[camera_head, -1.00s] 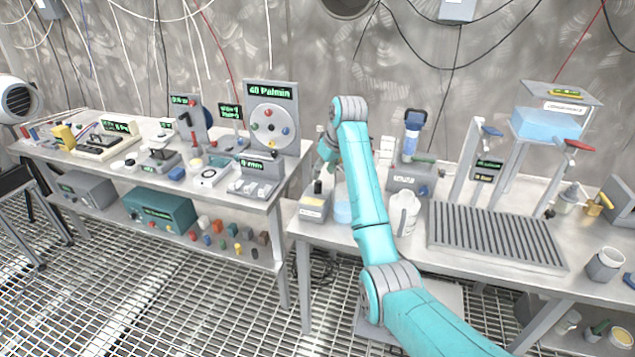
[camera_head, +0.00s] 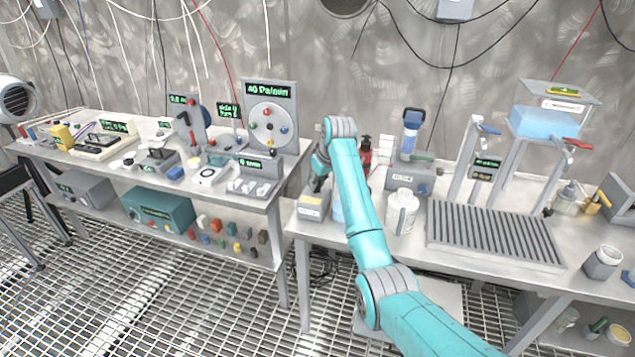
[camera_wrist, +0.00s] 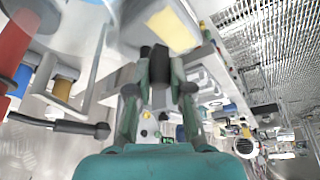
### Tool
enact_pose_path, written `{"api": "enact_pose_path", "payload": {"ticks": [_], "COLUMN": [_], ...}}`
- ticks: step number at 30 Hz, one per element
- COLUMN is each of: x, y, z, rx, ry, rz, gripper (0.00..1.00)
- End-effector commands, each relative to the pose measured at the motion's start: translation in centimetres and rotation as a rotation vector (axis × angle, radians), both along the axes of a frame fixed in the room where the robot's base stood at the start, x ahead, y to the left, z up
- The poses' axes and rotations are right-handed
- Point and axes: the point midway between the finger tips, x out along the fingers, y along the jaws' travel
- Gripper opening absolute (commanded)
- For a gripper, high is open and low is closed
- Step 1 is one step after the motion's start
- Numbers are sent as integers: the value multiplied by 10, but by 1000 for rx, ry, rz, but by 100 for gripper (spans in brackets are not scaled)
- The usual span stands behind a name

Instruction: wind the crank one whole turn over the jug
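My gripper (camera_wrist: 159,90) is open in the wrist view, with its two green fingers apart. A dark upright block (camera_wrist: 158,65) shows in the gap between or just beyond the fingers; I cannot tell whether they touch it. In the head view my gripper (camera_head: 319,168) is over a grey labelled box (camera_head: 312,205) with a dark top, at the right table's left end. A white jug (camera_head: 402,211) with a handle stands right of my arm. A pale blue vessel (camera_head: 337,208) is partly hidden behind my arm. A rod with a black knob (camera_wrist: 101,130), possibly the crank, shows lower left in the wrist view.
A red bottle (camera_head: 366,154) with a black top stands behind my forearm. The left table (camera_head: 140,178) holds several devices.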

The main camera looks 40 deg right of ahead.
Motion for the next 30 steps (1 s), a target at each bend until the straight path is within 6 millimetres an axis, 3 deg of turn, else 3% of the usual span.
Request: {"api": "enact_pose_path", "payload": {"ticks": [14,30], "x": [1,15], "y": [3,18], "z": [0,0], "rx": [1,0], "ry": [0,0], "rz": [-61,-506], "gripper": [0,0]}}
